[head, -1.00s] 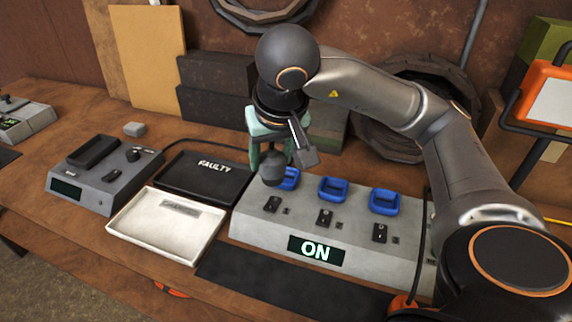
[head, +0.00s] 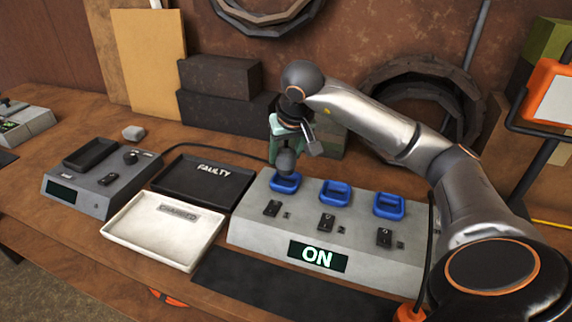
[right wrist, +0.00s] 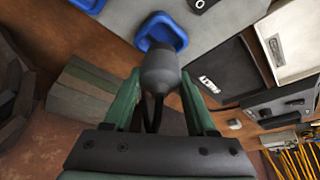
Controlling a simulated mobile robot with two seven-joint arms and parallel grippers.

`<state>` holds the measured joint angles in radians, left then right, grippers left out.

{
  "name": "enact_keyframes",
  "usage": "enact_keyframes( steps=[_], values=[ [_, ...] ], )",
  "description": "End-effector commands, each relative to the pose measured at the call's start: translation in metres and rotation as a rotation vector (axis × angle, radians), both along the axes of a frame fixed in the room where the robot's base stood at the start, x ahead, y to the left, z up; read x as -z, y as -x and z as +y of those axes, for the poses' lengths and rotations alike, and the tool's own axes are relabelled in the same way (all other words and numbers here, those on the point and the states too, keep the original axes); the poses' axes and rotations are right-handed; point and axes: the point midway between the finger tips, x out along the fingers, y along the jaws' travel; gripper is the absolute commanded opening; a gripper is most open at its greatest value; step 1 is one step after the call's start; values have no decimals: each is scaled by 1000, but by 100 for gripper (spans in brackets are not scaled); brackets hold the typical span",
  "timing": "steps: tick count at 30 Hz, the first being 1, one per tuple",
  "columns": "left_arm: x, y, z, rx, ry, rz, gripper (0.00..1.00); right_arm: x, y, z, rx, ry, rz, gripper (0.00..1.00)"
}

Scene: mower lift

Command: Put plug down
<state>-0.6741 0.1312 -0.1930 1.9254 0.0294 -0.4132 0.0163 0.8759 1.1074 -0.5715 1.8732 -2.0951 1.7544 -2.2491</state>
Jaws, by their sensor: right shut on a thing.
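My right gripper (head: 286,148) has green fingers and is shut on a dark grey rounded plug (head: 286,163). In the right wrist view the plug (right wrist: 160,72) sits between the fingertips, with dark cord-like strands behind it. The plug is at the leftmost blue socket (head: 284,186) of the grey charging box (head: 250,235). It overlaps the back of that socket in the head view. In the right wrist view the blue socket (right wrist: 166,28) is just beyond the plug's tip. I cannot tell whether they touch. My left gripper is not in view.
Two more blue sockets, the middle one (head: 335,193) and the right one (head: 389,206), line the box, which reads ON. A black FAULTY tray (head: 180,188) and a white tray (head: 150,247) stand left of it. A grey tester (head: 85,197) is farther left.

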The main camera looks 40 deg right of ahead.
Motion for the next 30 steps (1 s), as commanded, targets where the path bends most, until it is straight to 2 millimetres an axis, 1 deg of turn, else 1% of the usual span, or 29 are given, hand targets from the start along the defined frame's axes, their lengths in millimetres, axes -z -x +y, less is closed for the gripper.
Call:
enact_keyframes(
  steps=[1,3,7,17,24,25,30],
  values=[
    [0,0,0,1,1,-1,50,8,-2,-5,4,0,4,0],
    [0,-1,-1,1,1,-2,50,19,-1,-3,0,0,6,0],
    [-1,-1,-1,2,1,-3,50,32,-2,-3,0,0,3,0],
    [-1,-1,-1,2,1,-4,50,35,-2,-3,0,0,0,0],
    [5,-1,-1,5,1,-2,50,43,-2,-3,0,0,1,0],
    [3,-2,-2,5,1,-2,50,42,-2,-3,0,0,1,60],
    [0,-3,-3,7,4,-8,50,42,-2,-3,0,0,2,79]
  ],
)
